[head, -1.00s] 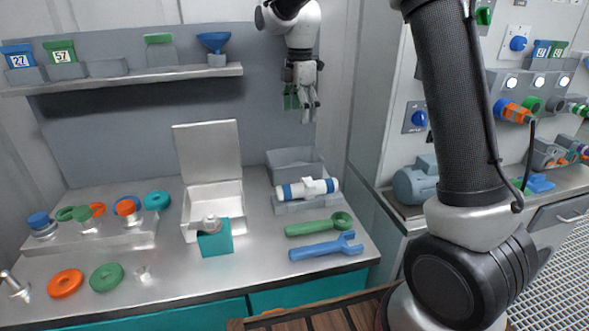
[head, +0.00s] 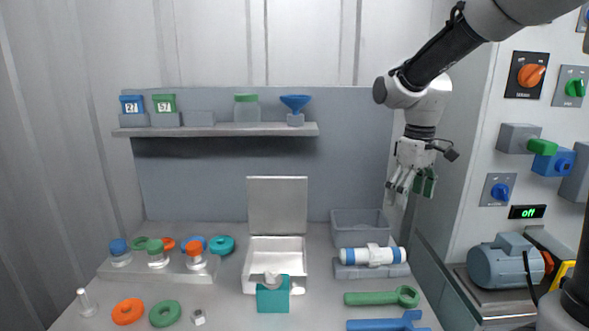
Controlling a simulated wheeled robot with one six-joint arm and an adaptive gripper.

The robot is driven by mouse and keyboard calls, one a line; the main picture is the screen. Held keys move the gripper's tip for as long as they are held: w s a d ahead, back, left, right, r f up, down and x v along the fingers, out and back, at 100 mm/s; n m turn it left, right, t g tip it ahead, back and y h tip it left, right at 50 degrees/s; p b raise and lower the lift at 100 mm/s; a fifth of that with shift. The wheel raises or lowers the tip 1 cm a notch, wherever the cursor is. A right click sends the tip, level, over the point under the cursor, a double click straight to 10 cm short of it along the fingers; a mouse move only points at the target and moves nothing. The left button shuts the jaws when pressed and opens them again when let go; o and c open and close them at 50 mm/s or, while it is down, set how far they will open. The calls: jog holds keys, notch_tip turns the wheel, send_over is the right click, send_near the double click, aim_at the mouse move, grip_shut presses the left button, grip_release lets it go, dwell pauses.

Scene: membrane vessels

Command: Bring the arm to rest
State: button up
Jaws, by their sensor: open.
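My arm comes in from the top right in the head view and bends down at a white joint. My gripper (head: 408,188) hangs fingers down above the right end of the bench, in front of the back panel's right edge. It is open, and nothing is seen between its fingers. A green piece (head: 427,183) shows right at the fingers; I cannot tell whether it belongs to the gripper. The gripper is clear of the grey bin (head: 360,226) and the white and blue cartridge (head: 372,255) lower down.
The shelf (head: 225,130) with small containers and a blue funnel (head: 295,102) is to the gripper's left. An open white box (head: 275,262) stands mid-bench. Green and blue wrenches (head: 372,298) lie front right. A control panel (head: 532,110) and a blue motor (head: 495,266) are at the right.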

jog(key=s+d+r+m+t, duration=0.2)
jog(key=s+d+m, duration=0.1)
jog(key=s, duration=0.7)
jog(key=s+d+r+m+t, duration=0.2)
jog(key=s+d, duration=0.4)
jog(key=s, duration=0.4)
jog(key=shift+s+r+m, duration=0.35)
jog(key=shift+m, duration=0.55)
